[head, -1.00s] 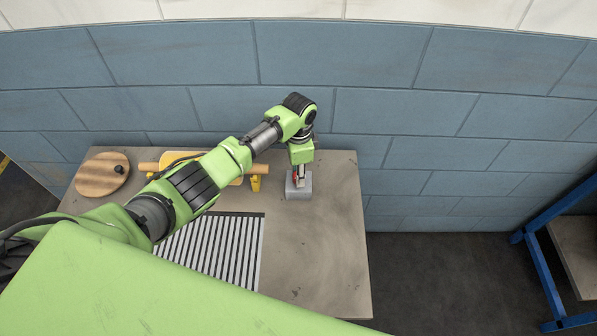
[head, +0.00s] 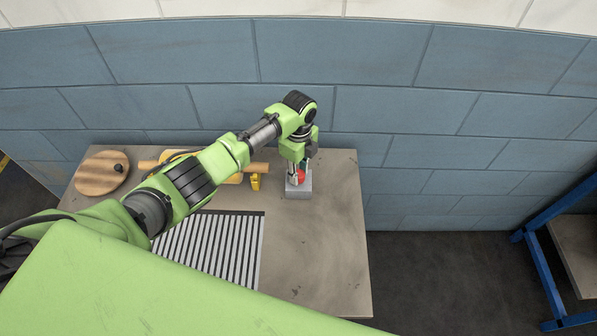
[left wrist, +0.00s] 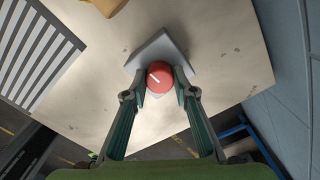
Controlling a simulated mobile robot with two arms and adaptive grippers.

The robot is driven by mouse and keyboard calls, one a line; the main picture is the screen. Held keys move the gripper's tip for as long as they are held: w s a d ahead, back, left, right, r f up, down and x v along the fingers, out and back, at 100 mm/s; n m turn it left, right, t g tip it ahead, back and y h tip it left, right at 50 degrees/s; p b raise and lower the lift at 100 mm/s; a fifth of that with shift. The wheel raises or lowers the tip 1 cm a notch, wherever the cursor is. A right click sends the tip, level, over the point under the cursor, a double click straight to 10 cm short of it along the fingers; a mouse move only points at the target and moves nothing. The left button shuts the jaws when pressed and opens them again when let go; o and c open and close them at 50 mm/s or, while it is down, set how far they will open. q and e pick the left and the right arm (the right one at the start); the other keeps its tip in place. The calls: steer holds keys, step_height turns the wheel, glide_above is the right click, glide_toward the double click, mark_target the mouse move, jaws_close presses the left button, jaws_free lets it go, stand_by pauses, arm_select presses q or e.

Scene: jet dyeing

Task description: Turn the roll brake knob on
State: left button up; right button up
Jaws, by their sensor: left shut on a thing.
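The red round knob (left wrist: 158,77) with a white line mark sits on a grey block (left wrist: 157,48). The grey block also shows in the head view (head: 299,192) near the back right of the table, with a bit of the red knob (head: 300,176) showing. My left gripper (left wrist: 159,85) reaches down from above, its two fingers on either side of the knob and closed on it. In the head view my left gripper (head: 297,173) is over the block. My right gripper is in neither view.
The table (head: 318,250) has a clear front right. A striped panel (head: 212,250) lies left of the middle. A yellow stand with a wooden roll (head: 256,180) and a round wooden disc (head: 102,173) are at the back left. A blue frame (head: 545,255) stands at the right.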

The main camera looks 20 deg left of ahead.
mark_target(299, 173)
arm_select(q)
steer(key=shift+m, duration=0.6)
steer(key=o, duration=1.1)
step_height(299, 173, up, 12)
steer(key=shift+r, duration=0.1)
